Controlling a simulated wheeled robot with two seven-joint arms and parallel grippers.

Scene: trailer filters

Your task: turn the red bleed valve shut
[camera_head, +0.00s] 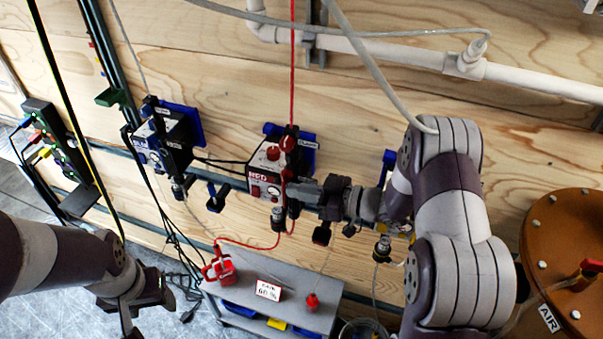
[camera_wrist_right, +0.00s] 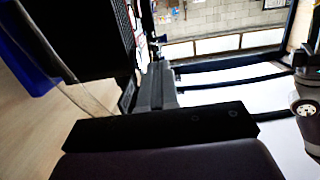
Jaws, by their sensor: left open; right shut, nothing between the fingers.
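A red handle (camera_head: 590,267) stands on the orange round lid (camera_head: 560,240) at the far right, near an "AIR" label; I cannot tell for certain that it is the bleed valve or how it is turned. My right gripper (camera_head: 287,192) points left, shut and empty, at the front of the white box with red marks (camera_head: 265,178). I cannot tell whether it touches the box. In the right wrist view, dark gripper parts (camera_wrist_right: 158,88) fill much of the picture, and no red valve shows. My left gripper (camera_head: 128,312) is open and empty at the lower left, above the floor.
A grey cart (camera_head: 320,283) holds a red clamp-like object (camera_head: 219,266), a printed card (camera_head: 268,291) and a small red item (camera_head: 313,302). A black device (camera_head: 160,143) and a white pipe (camera_head: 540,83) are on the wooden wall. Cables hang across the scene.

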